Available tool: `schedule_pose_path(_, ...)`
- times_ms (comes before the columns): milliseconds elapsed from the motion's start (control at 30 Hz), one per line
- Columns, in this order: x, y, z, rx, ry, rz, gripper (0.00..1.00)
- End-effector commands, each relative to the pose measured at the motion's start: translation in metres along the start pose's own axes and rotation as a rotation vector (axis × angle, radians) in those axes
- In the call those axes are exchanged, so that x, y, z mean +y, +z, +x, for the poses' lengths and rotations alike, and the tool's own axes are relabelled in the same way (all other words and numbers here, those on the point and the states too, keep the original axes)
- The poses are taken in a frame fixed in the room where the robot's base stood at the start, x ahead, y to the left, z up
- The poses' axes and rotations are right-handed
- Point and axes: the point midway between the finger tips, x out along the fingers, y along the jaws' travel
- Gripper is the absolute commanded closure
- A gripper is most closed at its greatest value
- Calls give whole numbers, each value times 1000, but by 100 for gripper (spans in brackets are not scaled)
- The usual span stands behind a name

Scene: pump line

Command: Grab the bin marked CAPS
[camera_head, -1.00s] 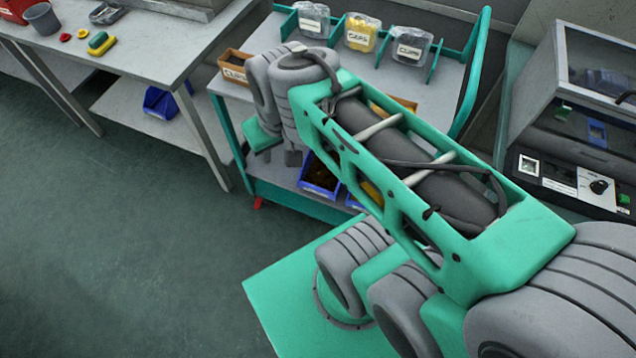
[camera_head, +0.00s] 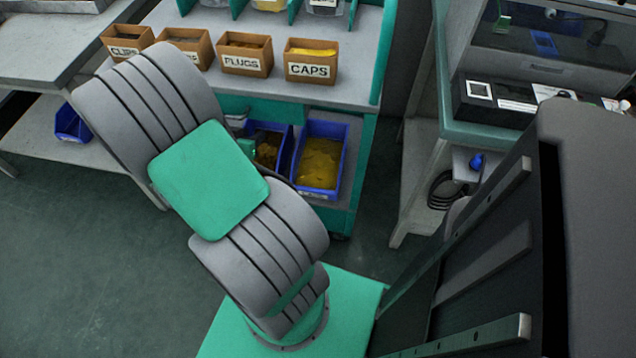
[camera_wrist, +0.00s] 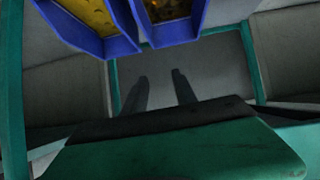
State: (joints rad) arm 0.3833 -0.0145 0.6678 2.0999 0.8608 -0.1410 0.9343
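The bin marked CAPS (camera_head: 311,70) is a small brown open bin with yellow contents. It stands at the right end of a row of labelled brown bins on the cart's grey upper shelf in the head view. The CAPS bin is not recognisable in the wrist view.
Brown bins marked FLUGS (camera_head: 245,65) and CLIPS (camera_head: 125,50) share the row. A blue bin with yellow contents (camera_head: 320,165) sits on the cart's lower shelf, beside another blue bin. A bench with equipment (camera_head: 520,105) stands at right. Floor at lower left is clear.

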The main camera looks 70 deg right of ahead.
Motion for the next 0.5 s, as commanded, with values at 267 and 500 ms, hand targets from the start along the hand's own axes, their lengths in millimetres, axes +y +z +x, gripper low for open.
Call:
schedule_pose_path(267,81,96,125,358,-26,33,66)
schedule_pose_path(500,83,92,145,378,-58,29,66)
